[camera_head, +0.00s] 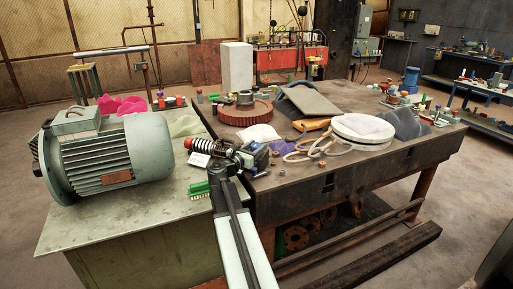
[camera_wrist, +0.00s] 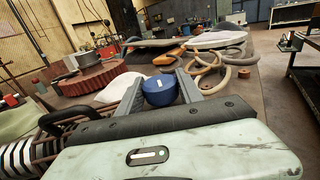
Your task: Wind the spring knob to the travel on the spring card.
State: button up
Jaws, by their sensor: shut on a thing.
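The blue spring knob (camera_wrist: 159,91) sits between the two grey fingers of my gripper (camera_wrist: 160,88) in the wrist view, and the fingers are shut on it. In the head view my gripper (camera_head: 246,157) is at the table seam, right of a coil spring (camera_head: 214,147) with a red part at its left end. The coils also show at the lower left of the wrist view (camera_wrist: 18,158). The knob's marks and the spring's travel cannot be read.
A large green motor (camera_head: 120,155) stands to the left and a green brush (camera_head: 201,189) lies near my arm. Behind are a red gear wheel (camera_head: 244,113), a white cloth (camera_head: 259,134) and a looped hose (camera_head: 300,152). A round white item (camera_head: 362,130) stands right.

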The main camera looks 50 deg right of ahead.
aim_at(253, 149)
jog(key=o, duration=1.4)
jog(key=a, duration=0.2)
jog(key=s+a, duration=0.1)
jog(key=a, duration=0.4)
jog(key=shift+s+a, duration=0.25)
jog(key=shift+a, duration=0.1)
